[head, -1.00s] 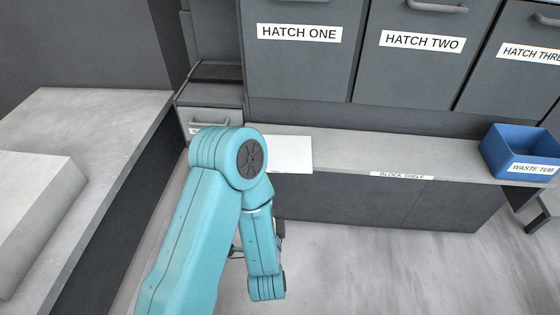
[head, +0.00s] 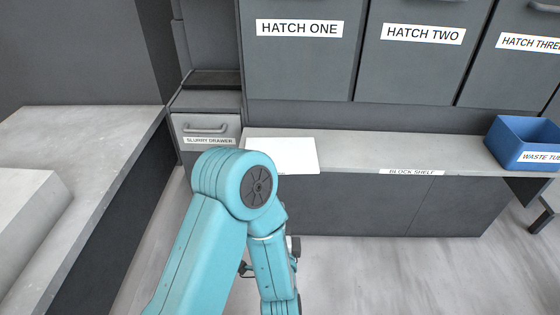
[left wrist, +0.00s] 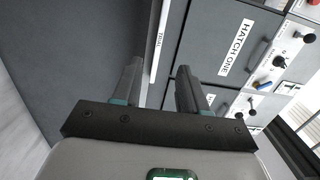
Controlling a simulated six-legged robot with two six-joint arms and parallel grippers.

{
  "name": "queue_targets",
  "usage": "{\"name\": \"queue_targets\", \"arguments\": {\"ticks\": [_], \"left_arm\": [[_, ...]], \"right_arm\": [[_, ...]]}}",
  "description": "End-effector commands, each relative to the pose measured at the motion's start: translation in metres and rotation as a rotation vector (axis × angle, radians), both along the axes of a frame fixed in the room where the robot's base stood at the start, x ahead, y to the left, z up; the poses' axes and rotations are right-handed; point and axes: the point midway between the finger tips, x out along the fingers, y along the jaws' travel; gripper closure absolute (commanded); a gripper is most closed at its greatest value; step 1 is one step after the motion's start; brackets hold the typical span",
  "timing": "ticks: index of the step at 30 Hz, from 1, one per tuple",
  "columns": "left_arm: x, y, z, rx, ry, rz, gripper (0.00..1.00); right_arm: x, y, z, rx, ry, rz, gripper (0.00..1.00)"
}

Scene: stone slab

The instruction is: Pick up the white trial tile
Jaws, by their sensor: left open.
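The white trial tile (head: 283,154) lies flat at the left end of the block shelf, its front edge near the shelf's front edge. In the left wrist view the tile (left wrist: 158,45) shows as a thin white edge with a dark-lettered label. My left gripper (left wrist: 157,76) is open, its two dark fingers apart. In that picture the tile's edge runs between the fingers; I cannot tell how far in it is. Nothing is visibly held. In the head view my teal left arm hides most of this gripper. My right gripper is in neither view.
The block shelf (head: 350,152) is clear right of the tile up to the blue waste tub (head: 525,142). Hatch one (head: 298,60) and hatch two (head: 422,65) stand above it. The slurry drawer (head: 208,133) is at left, beyond a stone counter (head: 90,130).

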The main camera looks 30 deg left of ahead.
Motion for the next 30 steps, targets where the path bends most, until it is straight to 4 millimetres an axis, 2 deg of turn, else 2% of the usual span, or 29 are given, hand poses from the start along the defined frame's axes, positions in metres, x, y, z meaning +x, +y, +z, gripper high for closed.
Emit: {"name": "queue_targets", "arguments": {"ticks": [1, 2, 4, 12, 18, 24, 30], "left_arm": [[0.006, 0.006, -0.007, 0.000, -0.010, 0.003, 0.57], [0.009, 0.009, -0.007, 0.001, -0.010, 0.003, 0.57], [0.022, 0.018, 0.000, 0.001, -0.006, 0.004, 0.57], [0.067, 0.051, 0.000, 0.002, -0.003, -0.002, 0.57], [0.080, 0.060, 0.000, 0.003, -0.001, -0.005, 0.57], [0.108, 0.074, 0.001, 0.003, -0.004, -0.004, 0.57], [0.122, 0.084, 0.002, 0.003, -0.001, -0.006, 0.57]], "right_arm": [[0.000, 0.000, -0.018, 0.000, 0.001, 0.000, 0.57], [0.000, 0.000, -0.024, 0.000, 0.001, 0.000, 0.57], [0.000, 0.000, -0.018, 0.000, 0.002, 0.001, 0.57], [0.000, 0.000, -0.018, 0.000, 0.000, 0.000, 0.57], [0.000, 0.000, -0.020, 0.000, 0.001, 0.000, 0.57], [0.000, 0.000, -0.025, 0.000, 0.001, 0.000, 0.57], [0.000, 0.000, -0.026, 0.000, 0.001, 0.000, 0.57]]}}
